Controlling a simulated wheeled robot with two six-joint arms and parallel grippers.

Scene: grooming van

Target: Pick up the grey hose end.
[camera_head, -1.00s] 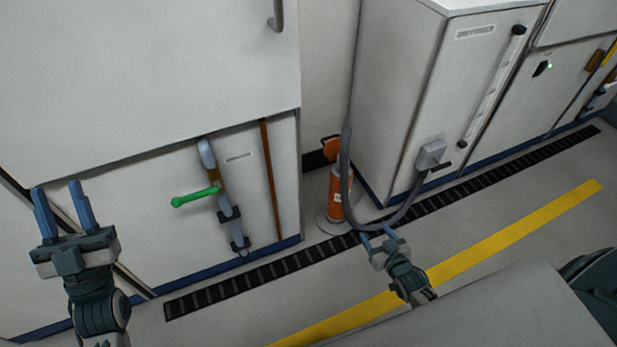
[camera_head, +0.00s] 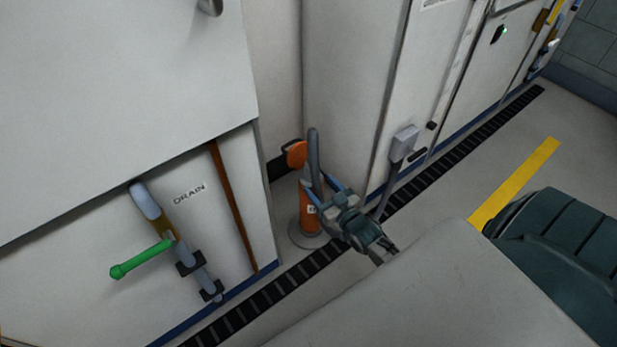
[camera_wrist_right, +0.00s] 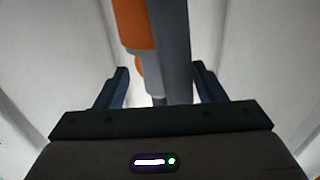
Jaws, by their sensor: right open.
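The grey hose (camera_head: 314,150) stands up with its end at the top, in front of the orange post in the head view. My right gripper (camera_head: 317,181) is open, with its blue fingers reaching to either side of the hose below its end. In the right wrist view the grey hose (camera_wrist_right: 172,55) runs between the two open fingers (camera_wrist_right: 161,82), with no clear contact on either side. The lower part of the hose is partly hidden by my right gripper. My left gripper is out of view.
An orange post (camera_head: 309,212) with a round base stands close behind the hose. The hose's other end meets a grey wall box (camera_head: 404,142). A green-handled drain valve (camera_head: 142,260) is on the left cabinet. A black floor grate (camera_head: 285,285) runs along the cabinets.

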